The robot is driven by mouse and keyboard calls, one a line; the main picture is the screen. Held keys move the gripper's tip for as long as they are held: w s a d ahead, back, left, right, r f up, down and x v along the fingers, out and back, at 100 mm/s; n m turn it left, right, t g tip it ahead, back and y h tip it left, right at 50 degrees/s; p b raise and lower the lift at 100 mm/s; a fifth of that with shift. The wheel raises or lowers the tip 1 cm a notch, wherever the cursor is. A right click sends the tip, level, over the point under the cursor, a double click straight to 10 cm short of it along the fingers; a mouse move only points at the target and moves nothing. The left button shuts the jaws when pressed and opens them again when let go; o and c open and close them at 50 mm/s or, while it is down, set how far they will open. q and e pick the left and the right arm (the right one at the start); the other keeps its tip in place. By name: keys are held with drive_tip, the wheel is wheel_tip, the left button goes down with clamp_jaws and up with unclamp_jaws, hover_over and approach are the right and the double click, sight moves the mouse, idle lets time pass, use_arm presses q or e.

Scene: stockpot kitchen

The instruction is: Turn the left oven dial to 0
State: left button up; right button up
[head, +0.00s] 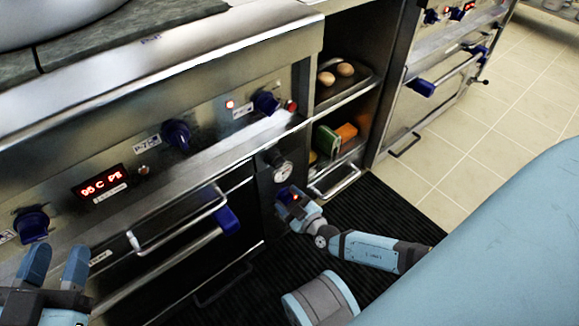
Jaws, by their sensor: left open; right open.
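The oven's front panel holds three blue dials. The left dial (32,225) is at the far left, the middle dial (177,134) and the right dial (265,102) are further along. I cannot read which mark the left dial points to. My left gripper (57,258) is open at the bottom left, its two blue fingers pointing up. Its left fingertip shows just below the left dial in the picture; no finger is around the dial. My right gripper (285,196) is in front of the oven's lower right part, beneath a round gauge (283,171); its fingers are hard to make out.
A red display (101,182) reads about 95 C. The oven door handle (180,243) with a blue end juts out below the panel. Open shelves (350,92) with eggs and boxes stand right of the oven. A black mat (375,205) covers the floor.

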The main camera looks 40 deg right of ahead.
drive_tip(key=c, duration=0.9)
drive_tip(key=shift+o, duration=0.2)
